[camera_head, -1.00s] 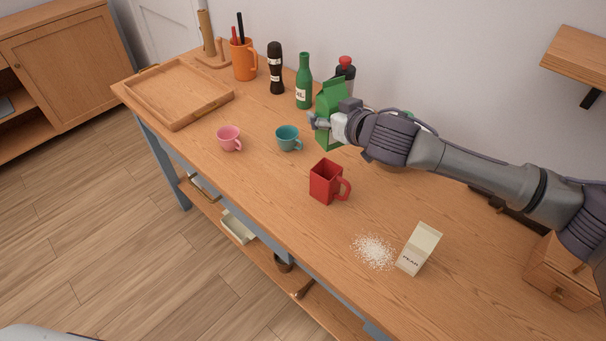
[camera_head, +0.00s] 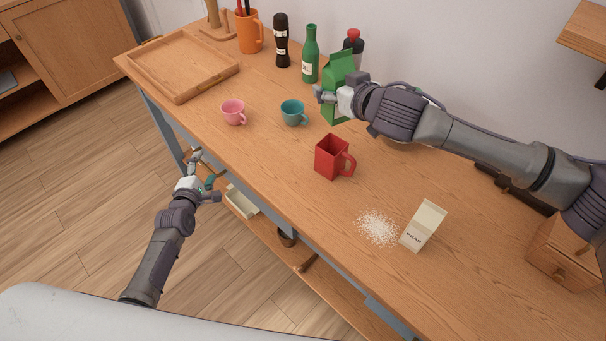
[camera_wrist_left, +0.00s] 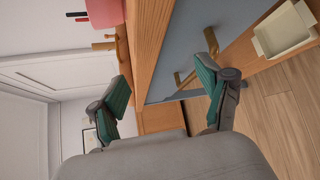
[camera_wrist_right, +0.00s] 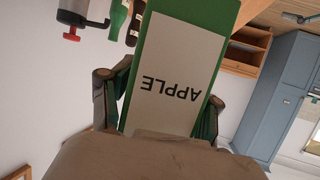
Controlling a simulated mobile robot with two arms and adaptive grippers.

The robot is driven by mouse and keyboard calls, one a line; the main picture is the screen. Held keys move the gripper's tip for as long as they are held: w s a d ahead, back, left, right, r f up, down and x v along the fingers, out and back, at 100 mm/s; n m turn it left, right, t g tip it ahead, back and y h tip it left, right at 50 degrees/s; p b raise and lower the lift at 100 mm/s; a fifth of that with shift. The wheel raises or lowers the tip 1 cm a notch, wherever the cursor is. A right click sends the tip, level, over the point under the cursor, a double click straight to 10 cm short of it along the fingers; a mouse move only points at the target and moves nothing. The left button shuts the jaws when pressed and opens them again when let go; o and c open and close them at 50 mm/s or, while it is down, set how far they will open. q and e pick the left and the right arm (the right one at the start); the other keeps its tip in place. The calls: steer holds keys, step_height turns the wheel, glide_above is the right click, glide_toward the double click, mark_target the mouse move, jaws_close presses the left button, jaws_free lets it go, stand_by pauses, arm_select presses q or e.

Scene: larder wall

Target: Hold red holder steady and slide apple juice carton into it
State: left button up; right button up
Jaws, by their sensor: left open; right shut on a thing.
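The red holder (camera_head: 328,160), a square open-topped box with a handle on its right, stands upright on the wooden table. The green apple juice carton (camera_head: 338,78) is near the back edge, and my right gripper (camera_head: 328,96) is shut on it. In the right wrist view the carton (camera_wrist_right: 178,75) fills the space between the fingers, its white label reading APPLE. From the head view I cannot tell whether its base touches the table.
A pink cup (camera_head: 233,112) and a teal cup (camera_head: 293,112) stand left of the holder. A pear carton (camera_head: 424,226) and spilled white grains (camera_head: 377,228) lie to its right. A wooden tray (camera_head: 180,68), dark bottle (camera_head: 281,42) and green bottle (camera_head: 311,55) are behind.

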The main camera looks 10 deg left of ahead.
steer(key=shift+r, duration=0.1)
arm_select(q)
steer(key=w+d+r+n+t+h, duration=0.1)
steer(key=w+d+r+n, duration=0.25)
steer(key=r, duration=0.55)
steer(key=w+d+r+n+t+h, duration=0.1)
steer(key=w+d+r+n+t, duration=0.15)
steer(key=r+n, duration=0.4)
steer(key=m+g+h, duration=0.3)
steer(key=g+h, duration=0.3)
steer(key=g, duration=0.1)
glide_toward(330, 160)
steer(key=w+f, duration=0.1)
steer(key=w+a+f, duration=0.1)
steer(key=f, duration=0.1)
steer(key=shift+w+a+f, duration=0.2)
steer(key=shift+w+f, duration=0.05)
steer(key=shift+f, duration=0.1)
steer(key=shift+d+f, duration=0.1)
steer(key=shift+d, duration=0.15)
steer(key=x, duration=1.1)
steer(key=shift+w+d+f, duration=0.1)
steer(key=shift+w+d, duration=0.05)
steer(key=shift+d, duration=0.1)
steer(key=shift+c, duration=0.3)
